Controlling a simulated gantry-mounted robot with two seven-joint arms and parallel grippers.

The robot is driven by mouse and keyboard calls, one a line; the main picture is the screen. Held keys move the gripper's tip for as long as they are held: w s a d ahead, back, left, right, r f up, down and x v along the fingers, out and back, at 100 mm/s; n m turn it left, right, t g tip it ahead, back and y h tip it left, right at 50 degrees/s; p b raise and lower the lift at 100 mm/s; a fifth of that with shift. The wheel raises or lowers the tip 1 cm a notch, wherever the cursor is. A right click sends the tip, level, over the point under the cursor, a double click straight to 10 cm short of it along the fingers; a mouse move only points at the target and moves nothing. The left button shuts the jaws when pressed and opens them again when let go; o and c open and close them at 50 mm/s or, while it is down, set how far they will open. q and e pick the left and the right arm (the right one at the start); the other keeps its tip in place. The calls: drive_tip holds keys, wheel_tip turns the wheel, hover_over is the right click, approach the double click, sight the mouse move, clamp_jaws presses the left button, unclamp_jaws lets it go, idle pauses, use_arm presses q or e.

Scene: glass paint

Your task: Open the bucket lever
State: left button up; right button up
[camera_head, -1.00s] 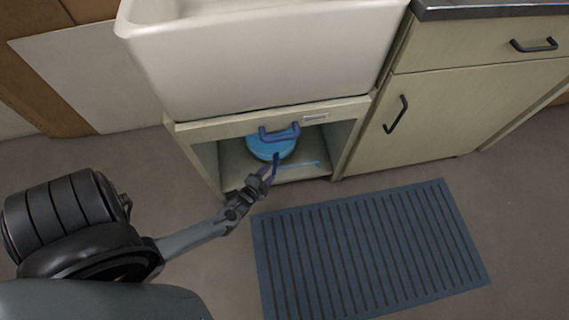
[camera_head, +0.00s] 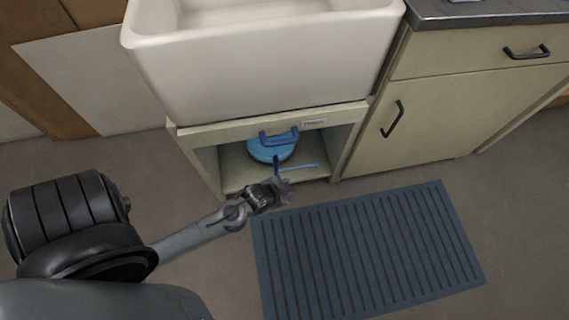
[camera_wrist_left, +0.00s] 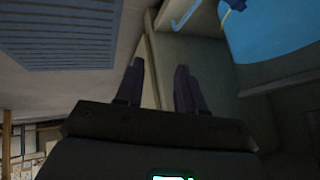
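A blue bucket (camera_head: 268,151) sits in the open cabinet under the sink. It shows partly in the left wrist view (camera_wrist_left: 270,30), cut off at the top right. A dark blue arched handle (camera_head: 279,136) shows at its top, by the cabinet's upper rail. A short dark blue piece, seemingly the lever (camera_head: 276,164), sticks out at the bucket's front. My left gripper (camera_head: 287,190) is in front of the cabinet opening, apart from the bucket. In the left wrist view its two fingers (camera_wrist_left: 160,75) are apart with nothing between them. My right gripper is not in view.
A thin light blue stick (camera_head: 300,167) lies near the cabinet floor (camera_head: 235,178), beside the bucket. Cabinet side walls and the white sink (camera_head: 270,65) enclose the opening. A blue ribbed mat (camera_head: 365,250) lies on the floor to the right.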

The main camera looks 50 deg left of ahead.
use_arm(q)
drive_tip(key=s+d+r+g+p, duration=0.1)
drive_tip(key=s+d+r+p, duration=0.1)
drive_tip(key=r, duration=0.3)
drive_tip(key=s+d+r+g+p, duration=0.1)
drive_tip(key=s+r+p, duration=0.1)
drive_tip(key=r, duration=0.3)
drive_tip(key=shift+d+n+h, duration=0.4)
drive_tip(key=shift+r, duration=0.1)
